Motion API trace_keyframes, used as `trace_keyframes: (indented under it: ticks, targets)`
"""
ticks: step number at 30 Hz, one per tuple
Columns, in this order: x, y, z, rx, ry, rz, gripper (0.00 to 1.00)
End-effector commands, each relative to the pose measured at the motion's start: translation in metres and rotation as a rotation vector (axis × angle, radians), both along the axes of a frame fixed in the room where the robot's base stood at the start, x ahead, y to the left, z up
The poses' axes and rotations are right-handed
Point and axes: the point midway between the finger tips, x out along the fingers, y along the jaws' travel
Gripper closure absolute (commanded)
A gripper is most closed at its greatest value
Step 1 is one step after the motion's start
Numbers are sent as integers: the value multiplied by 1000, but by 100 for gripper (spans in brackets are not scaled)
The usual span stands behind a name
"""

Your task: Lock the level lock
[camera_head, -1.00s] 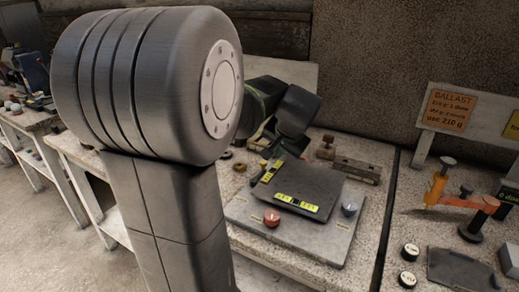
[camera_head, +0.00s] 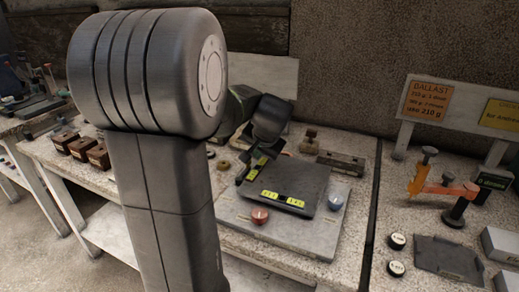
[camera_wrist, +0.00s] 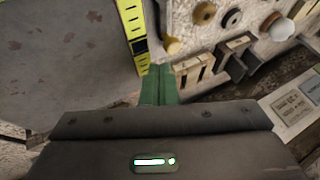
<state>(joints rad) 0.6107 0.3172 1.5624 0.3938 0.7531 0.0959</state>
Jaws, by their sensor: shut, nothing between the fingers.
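A grey base plate (camera_head: 310,239) carries a dark square platform (camera_head: 300,176) with yellow marked strips, a red knob (camera_head: 260,215) at its front and a blue-grey knob (camera_head: 336,198) at its right. I cannot tell which part is the level lock. My gripper (camera_wrist: 158,68) shows green fingers, shut and empty, in the wrist view. They point beside the platform's yellow strip (camera_wrist: 132,36), close to a brass knob (camera_wrist: 172,46). In the head view the dark wrist is over the platform's back left corner and the fingertips are hard to make out. Contact cannot be judged.
Behind the platform is a slotted metal block (camera_head: 342,164). To the right are an orange arm on a stand (camera_head: 447,189), two round weights (camera_head: 396,254) and a ballast sign (camera_head: 428,102). Brown blocks (camera_head: 79,147) stand at the left. My arm hides part of the bench.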

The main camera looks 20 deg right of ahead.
Motion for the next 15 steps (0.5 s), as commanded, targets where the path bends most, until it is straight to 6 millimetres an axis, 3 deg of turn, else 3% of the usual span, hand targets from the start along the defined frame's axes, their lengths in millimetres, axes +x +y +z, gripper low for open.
trace_keyframes:
  ticks: [6, 15]
  targets:
    - [19, -2, -29, 0, 2, 1, 100]
    - [29, -4, -41, -1, -1, 0, 100]
